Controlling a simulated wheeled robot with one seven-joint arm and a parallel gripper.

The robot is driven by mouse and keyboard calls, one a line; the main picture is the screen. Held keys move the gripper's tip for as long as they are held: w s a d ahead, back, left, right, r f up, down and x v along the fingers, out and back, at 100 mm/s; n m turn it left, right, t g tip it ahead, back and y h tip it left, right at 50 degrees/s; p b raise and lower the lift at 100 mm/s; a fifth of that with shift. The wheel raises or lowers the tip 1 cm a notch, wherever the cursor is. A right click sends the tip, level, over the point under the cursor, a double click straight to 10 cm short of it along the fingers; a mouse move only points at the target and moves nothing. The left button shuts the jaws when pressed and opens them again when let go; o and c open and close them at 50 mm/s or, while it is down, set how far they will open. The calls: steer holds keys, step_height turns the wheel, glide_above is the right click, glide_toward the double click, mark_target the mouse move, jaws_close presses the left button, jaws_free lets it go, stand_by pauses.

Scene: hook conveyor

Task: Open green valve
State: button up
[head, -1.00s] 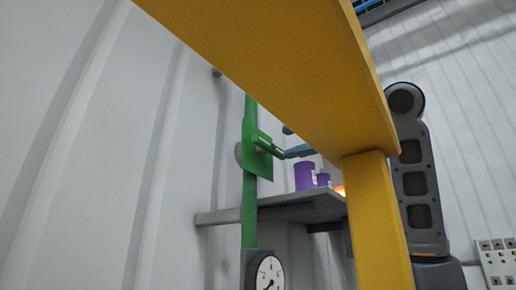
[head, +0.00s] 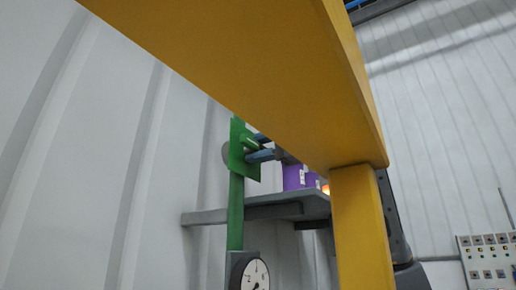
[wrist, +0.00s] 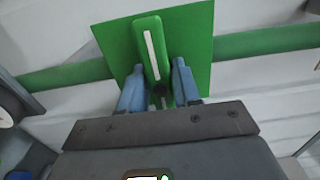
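The green valve is a square plate (head: 237,158) with a short lever handle (head: 250,143), on a vertical green pipe (head: 236,215) along the wall. In the wrist view the handle (wrist: 151,45) has a white stripe, and the plate (wrist: 195,28) stands behind it. My gripper (head: 262,156) is at the valve, its blue fingers reaching in from the right. In the wrist view my gripper (wrist: 158,66) has one finger on each side of the handle's lower part, with slim gaps visible. Contact with the handle cannot be made out.
A large yellow beam (head: 250,60) and its post (head: 360,230) cross the foreground and hide most of my arm. Purple containers (head: 293,177) stand on a grey shelf (head: 270,208) behind the pipe. A gauge (head: 249,274) sits low on the pipe. A control panel (head: 487,262) is at right.

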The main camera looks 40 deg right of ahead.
jaws_close()
steer(key=shift+n, duration=0.3)
steer(key=n, duration=0.2)
steer(key=shift+f+n, duration=0.1)
steer(key=shift+n, duration=0.2)
steer(key=n, duration=0.3)
steer(key=shift+n, duration=0.3)
steer(key=n, duration=0.5)
steer(key=shift+b, duration=0.4)
steer(key=n, duration=0.6)
